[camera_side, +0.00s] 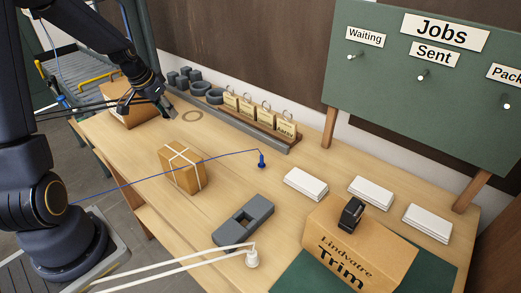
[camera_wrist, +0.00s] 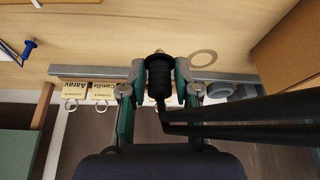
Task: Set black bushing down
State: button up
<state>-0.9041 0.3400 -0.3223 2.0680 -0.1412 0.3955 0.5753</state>
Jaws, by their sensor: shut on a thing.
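The black bushing (camera_wrist: 158,78), a ribbed dark cylinder with a brass-coloured tip, is between the two fingers of my gripper (camera_wrist: 159,92) in the wrist view. My gripper is shut on it. In the side view my gripper (camera_side: 166,107) is low over the back left of the table, just left of a thin tan ring mark (camera_side: 192,116). The bushing cannot be made out clearly there. In the wrist view the ring mark (camera_wrist: 203,58) lies beyond the bushing, to its right. Whether the bushing touches the table cannot be told.
Grey rings and blocks (camera_side: 201,88) and hanging name tags (camera_side: 262,116) stand along the back rail. A cardboard box (camera_side: 127,113) is beside my gripper. A tied parcel (camera_side: 183,167), a blue plug (camera_side: 261,160) on a cord and a grey block (camera_side: 245,224) lie farther forward.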

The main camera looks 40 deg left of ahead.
jog(key=shift+s+d+m, duration=0.2)
jog(key=shift+d+m, duration=0.1)
jog(key=d+m+h, duration=0.3)
jog(key=d+m, duration=0.3)
jog(key=d, duration=0.8)
jog(key=w+f, duration=0.2)
jog(key=w, duration=0.2)
jog(key=w+a+f, duration=0.1)
jog(key=w+f, duration=0.2)
jog(key=w+a+f, duration=0.1)
jog(key=w+f, duration=0.2)
jog(key=w, duration=0.1)
jog(key=shift+w+a+f, duration=0.1)
jog(key=shift+w, duration=0.2)
jog(key=shift+w+f, duration=0.4)
jog(key=shift+w+a+f, duration=0.1)
jog(key=shift+f, duration=0.8)
jog(key=shift+w+a+f, duration=0.1)
jog(key=shift+f, duration=0.8)
jog(key=shift+d, duration=0.1)
